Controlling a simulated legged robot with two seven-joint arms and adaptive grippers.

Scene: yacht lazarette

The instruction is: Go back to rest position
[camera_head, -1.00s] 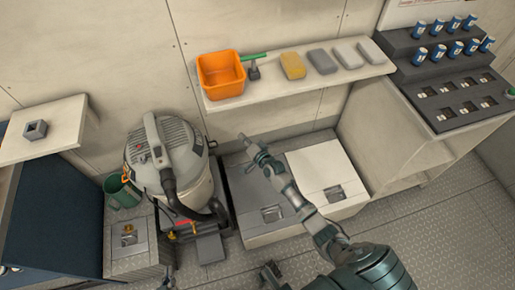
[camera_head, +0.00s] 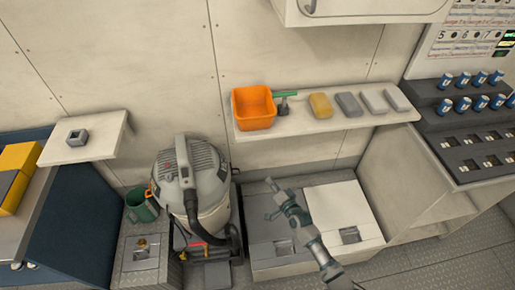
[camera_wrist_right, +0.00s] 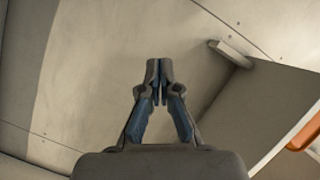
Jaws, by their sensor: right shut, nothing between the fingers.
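My right gripper (camera_head: 271,196) is shut and empty. It is in the head view above the grey and white floor lockers, below the wall shelf. In the right wrist view my right gripper (camera_wrist_right: 160,68) shows its two fingertips together, with bare wall panels behind them. My left gripper is not in the head view.
A wall shelf (camera_head: 300,125) holds an orange bin (camera_head: 254,108), a green-handled tool and several sponge-like blocks. A rack (camera_head: 470,130) with blue-white canisters is at right. A cabinet (camera_head: 360,12) hangs above.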

